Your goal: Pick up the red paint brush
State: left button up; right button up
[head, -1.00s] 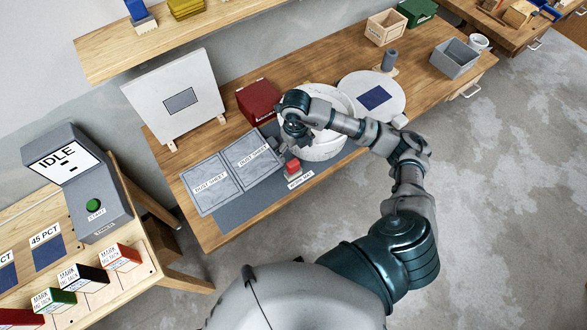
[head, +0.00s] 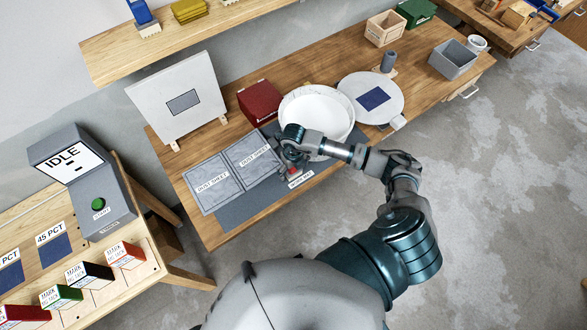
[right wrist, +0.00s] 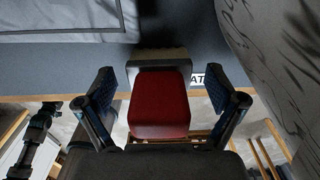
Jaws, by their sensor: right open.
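The red paint brush (head: 293,170) is on the grey mat (head: 240,211) near the table's front edge, mostly hidden under my right gripper (head: 291,160) in the head view. In the right wrist view the red handle block (right wrist: 160,100) of the brush sits between the two open fingers of my right gripper (right wrist: 160,80), with a gap on each side. Its pale bristle end (right wrist: 160,56) shows beyond the red block. My left gripper is not in view.
Two grey dust sheets (head: 214,183) lie left of the gripper. A white round basin (head: 318,106) stands close behind the arm, and a red box (head: 259,101) behind that. A white disc (head: 371,97) with a blue patch is to the right.

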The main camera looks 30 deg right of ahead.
jog(key=c, duration=1.3)
jog(key=shift+o, duration=0.2)
jog(key=shift+r, duration=0.15)
jog(key=shift+r, duration=0.55)
notch_tip(320, 180, up, 2)
jog(key=shift+r+b, duration=0.1)
jog(key=shift+b, duration=0.5)
jog(key=s+a+b, duration=0.1)
jog(key=s+a, duration=0.2)
jog(key=s, duration=0.4)
jog(key=s+a+r+b, duration=0.1)
jog(key=s+a, duration=0.2)
jog(key=s, duration=0.4)
jog(key=shift+s+a+r+b, duration=0.15)
jog(key=shift+s+r+b, duration=0.1)
jog(key=shift+s+b, duration=0.1)
